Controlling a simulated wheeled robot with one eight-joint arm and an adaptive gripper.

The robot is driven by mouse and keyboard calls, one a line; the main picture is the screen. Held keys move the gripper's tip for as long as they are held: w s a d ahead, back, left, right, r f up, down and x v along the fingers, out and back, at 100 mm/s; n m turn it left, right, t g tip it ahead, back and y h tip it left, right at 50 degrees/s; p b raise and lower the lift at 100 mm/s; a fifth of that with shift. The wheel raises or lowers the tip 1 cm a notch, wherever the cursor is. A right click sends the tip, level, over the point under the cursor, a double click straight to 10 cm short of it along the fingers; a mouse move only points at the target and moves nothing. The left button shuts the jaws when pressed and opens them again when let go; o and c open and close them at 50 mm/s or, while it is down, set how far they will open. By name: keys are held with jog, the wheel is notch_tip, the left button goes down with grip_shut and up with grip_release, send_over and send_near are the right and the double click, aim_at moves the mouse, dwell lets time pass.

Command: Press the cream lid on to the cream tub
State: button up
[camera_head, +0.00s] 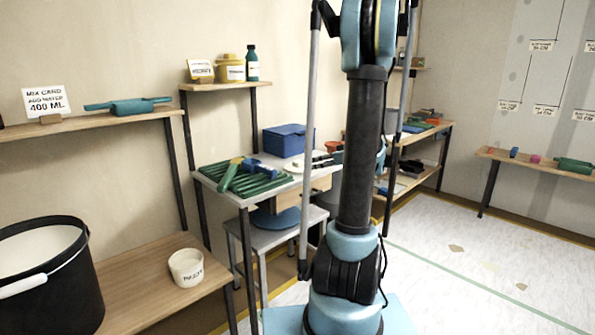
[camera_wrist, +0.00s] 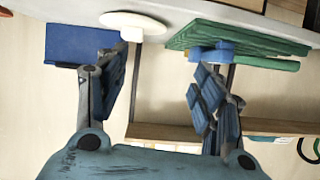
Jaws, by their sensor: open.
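The cream tub (camera_head: 186,268) stands upright on the low wooden bench in the head view, with dark lettering on its front. I cannot make out a lid on it. A pale cream disc with a short stub (camera_wrist: 133,22), probably the cream lid, is at the table edge in the wrist view, which looks upside down. My gripper (camera_wrist: 160,65) is open, its blue-padded fingers wide apart with nothing between them. The left fingertip overlaps the disc's stub in the picture; I cannot tell whether they touch. The gripper is not clearly visible in the head view.
A black bucket (camera_head: 45,285) stands left of the tub. The table holds a green slatted rack (camera_head: 245,180) and blue box (camera_head: 285,140); both also show in the wrist view. A yellow tub (camera_head: 232,68) is on the upper shelf. Floor on the right is clear.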

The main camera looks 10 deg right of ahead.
jog(key=w+d+t, duration=0.1)
jog(key=w+d, duration=0.2)
send_near(300, 161)
jog(key=w+a, duration=0.1)
jog(key=a+f, duration=0.1)
jog(key=shift+w+a+f, duration=0.15)
jog(key=shift+w+a, duration=0.1)
jog(key=shift+w, duration=0.1)
jog(key=shift+w+d+x, duration=0.1)
jog(key=shift+d+x, duration=0.05)
jog(key=shift+x, duration=1.2)
jog(key=shift+w+d+x, duration=0.1)
jog(key=shift+x, duration=1.25)
jog(key=c, duration=1.1)
